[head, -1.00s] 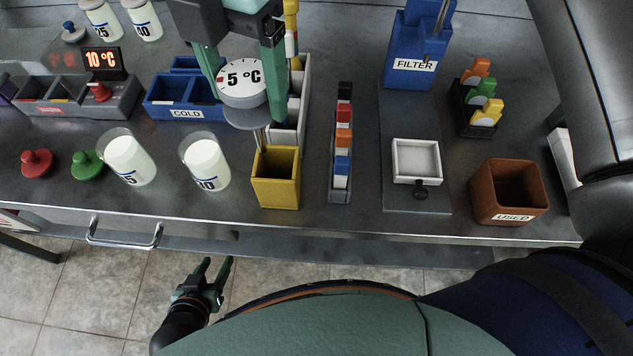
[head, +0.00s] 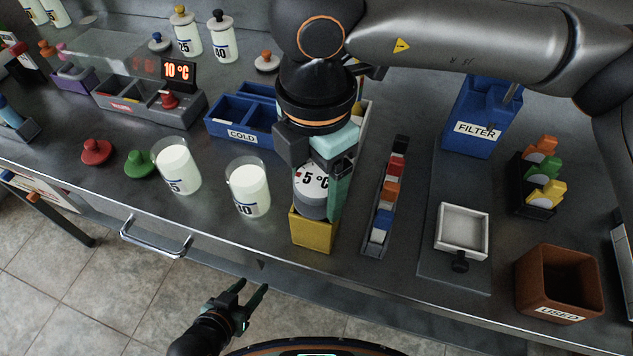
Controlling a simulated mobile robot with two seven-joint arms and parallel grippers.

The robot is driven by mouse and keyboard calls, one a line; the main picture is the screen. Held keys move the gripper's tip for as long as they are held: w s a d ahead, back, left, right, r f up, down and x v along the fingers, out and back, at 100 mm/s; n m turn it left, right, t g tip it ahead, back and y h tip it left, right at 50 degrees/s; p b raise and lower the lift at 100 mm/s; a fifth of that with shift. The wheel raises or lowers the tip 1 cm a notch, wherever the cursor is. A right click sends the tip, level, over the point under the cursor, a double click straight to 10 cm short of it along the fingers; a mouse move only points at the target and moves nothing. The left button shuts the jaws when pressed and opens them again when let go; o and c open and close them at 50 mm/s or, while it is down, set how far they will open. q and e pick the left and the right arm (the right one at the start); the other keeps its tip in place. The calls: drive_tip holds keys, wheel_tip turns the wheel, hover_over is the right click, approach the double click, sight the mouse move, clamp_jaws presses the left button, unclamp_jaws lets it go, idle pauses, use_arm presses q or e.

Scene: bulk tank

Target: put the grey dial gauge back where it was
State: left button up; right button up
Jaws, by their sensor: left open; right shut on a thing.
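The grey dial gauge (head: 312,183) has a round white face reading 5 °C. My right gripper (head: 325,190) is shut on it, one green finger showing on its right side. The gauge is upright right over the yellow square holder (head: 312,233), its head close to the holder's top. Its stem is hidden, so I cannot tell how deep it sits in the holder. My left gripper (head: 252,296) is open and empty, low in front of the bench, over the floor.
Two jars of white liquid (head: 247,188) (head: 176,166) stand left of the holder. A narrow rack of coloured blocks (head: 385,200) stands to the right, then a white tray (head: 462,231) and the brown USED bin (head: 558,283). The blue COLD box (head: 243,121) is behind.

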drive_tip(key=shift+f+b, duration=0.35)
drive_tip(key=shift+f, duration=0.2)
drive_tip(key=o, duration=1.4)
drive_tip(key=shift+r, duration=0.15)
drive_tip(key=shift+o, duration=0.2)
drive_tip(key=shift+r, duration=0.1)
drive_tip(key=shift+r+p, duration=0.2)
drive_tip(key=shift+p, duration=0.35)
wheel_tip(320, 180, up, 12)
drive_tip(key=shift+f, duration=0.15)
